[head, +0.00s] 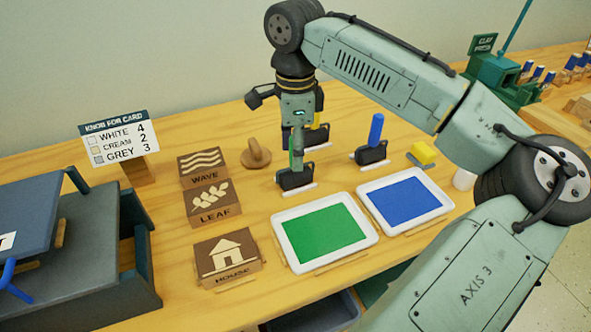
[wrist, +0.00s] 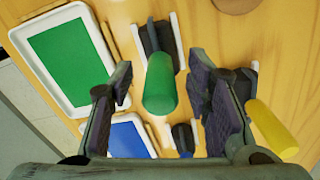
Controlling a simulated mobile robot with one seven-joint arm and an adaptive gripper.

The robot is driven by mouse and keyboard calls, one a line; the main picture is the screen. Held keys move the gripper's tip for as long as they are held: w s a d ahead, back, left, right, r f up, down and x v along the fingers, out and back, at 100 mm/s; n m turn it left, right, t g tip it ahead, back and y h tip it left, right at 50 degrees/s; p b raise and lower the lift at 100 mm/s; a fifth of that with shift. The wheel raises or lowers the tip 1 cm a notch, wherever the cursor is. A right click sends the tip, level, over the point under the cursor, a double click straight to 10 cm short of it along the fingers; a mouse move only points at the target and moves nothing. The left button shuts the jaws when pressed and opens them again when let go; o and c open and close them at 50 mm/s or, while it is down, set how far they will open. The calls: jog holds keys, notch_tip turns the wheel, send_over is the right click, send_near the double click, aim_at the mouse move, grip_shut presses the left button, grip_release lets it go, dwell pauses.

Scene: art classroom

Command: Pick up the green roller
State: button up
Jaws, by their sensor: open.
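The green roller stands upright on the table behind the green ink tray, with its green handle (head: 297,146) up and its black head (head: 294,179) down. My gripper (head: 299,126) is above it, pointing down. In the wrist view, the green handle (wrist: 160,86) lies between the two open fingers of my gripper (wrist: 160,75), with a gap showing on each side. The roller's black head (wrist: 157,37) is beyond the fingertips. How far the handle reaches in between the fingers is hard to tell.
A yellow-handled roller (wrist: 272,128) stands close behind, and a blue-handled roller (head: 375,131) stands to the right. In front are a green ink tray (head: 281,229) and a blue ink tray (head: 441,195). A wooden knob (head: 256,154) and printing blocks (head: 213,203) are at left.

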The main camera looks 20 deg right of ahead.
jog(key=shift+c, duration=0.3)
grip_shut()
jog(key=shift+r, duration=0.15)
dwell(0.3)
jog(key=shift+r, duration=0.55)
notch_tip(320, 180, up, 2)
jog(key=shift+r+b, duration=0.15)
jog(key=shift+b, duration=0.45)
jog(key=s+a+r+b, duration=0.1)
jog(key=s+a+b, duration=0.1)
jog(key=s, duration=1.4)
jog(key=shift+r+b, duration=0.2)
jog(key=shift+b, duration=0.3)
